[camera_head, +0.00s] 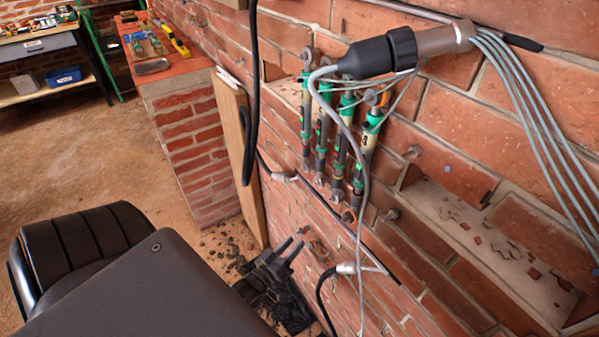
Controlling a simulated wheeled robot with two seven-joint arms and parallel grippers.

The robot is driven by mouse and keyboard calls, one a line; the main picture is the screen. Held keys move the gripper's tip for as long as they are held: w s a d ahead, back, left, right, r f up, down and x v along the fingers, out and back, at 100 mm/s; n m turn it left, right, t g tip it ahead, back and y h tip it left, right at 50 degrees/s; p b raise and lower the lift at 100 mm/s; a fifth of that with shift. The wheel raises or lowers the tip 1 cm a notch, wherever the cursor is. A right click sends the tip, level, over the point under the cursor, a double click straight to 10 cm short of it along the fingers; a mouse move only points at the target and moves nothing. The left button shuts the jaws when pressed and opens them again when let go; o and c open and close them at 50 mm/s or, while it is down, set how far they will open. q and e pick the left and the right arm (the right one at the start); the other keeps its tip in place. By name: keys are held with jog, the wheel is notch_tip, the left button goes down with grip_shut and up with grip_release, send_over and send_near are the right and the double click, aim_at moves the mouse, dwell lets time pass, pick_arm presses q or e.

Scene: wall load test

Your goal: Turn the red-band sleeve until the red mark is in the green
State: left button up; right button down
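Several slim upright rods with green and dark sleeves hang in a row on the brick wall; the nearest is the rightmost rod (367,145). It has green bands, a pale middle and orange-red bits near its top and foot. I cannot tell which sleeve carries the red band, and a red mark inside green is too small to make out. Grey cables cross in front of the rods. My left gripper (292,246) is black, below and left of the rods, near the wall. Its two fingers stand apart with nothing seen between them. My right gripper is not in view.
A thick black connector (378,55) with a metal end and grey cables juts across above the rods. A black cable (250,95) hangs to their left. A wooden board (240,150) and brick counter (185,130) stand further left. Rubble (228,243) lies at the wall's foot.

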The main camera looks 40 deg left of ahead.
pick_arm(q)
notch_tip(320, 180, up, 10)
jog(key=w+a+m+t+b, duration=0.1)
jog(key=a+m+t+b, duration=0.1)
jog(key=a+t+b, duration=0.15)
jog(key=m+t+h+b, duration=0.5)
jog(key=m, duration=0.2)
send_near(306, 149)
jog(key=p+x, duration=0.2)
jog(key=x, duration=0.5)
jog(key=shift+w+a, duration=0.3)
jog(key=shift+w, duration=0.25)
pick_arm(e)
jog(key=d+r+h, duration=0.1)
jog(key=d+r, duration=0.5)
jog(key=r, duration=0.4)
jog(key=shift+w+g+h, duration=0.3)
pick_arm(q)
jog(key=shift+f+g, duration=0.15)
jog(key=shift+g, duration=0.1)
jog(key=shift+c, duration=0.4)
grip_shut()
jog(key=shift+h, duration=0.7)
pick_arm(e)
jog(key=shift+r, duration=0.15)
